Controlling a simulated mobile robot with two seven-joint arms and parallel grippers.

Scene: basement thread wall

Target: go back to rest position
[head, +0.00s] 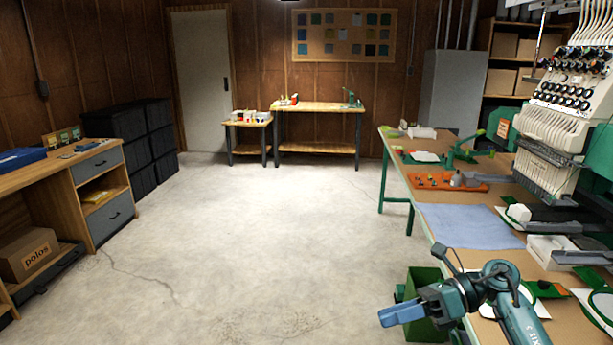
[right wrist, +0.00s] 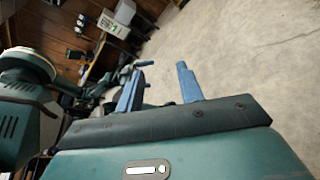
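My right gripper (head: 392,315) is low in the head view, in front of the worktable's near left edge, with its blue fingers pointing left. It is beside a green bin and over the floor side of the table. In the right wrist view its two blue fingers (right wrist: 160,85) stand apart with nothing between them, so it is open and empty. My left gripper does not show in the head view, and I cannot make it out in the right wrist view.
The long worktable (head: 405,175) at right holds a blue cloth (head: 470,225), an orange tray (head: 435,182) and an embroidery machine (head: 562,120). A green bin (head: 424,283) stands near my right gripper. A wooden desk (head: 70,170) is at left. The concrete floor (head: 260,230) between is clear.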

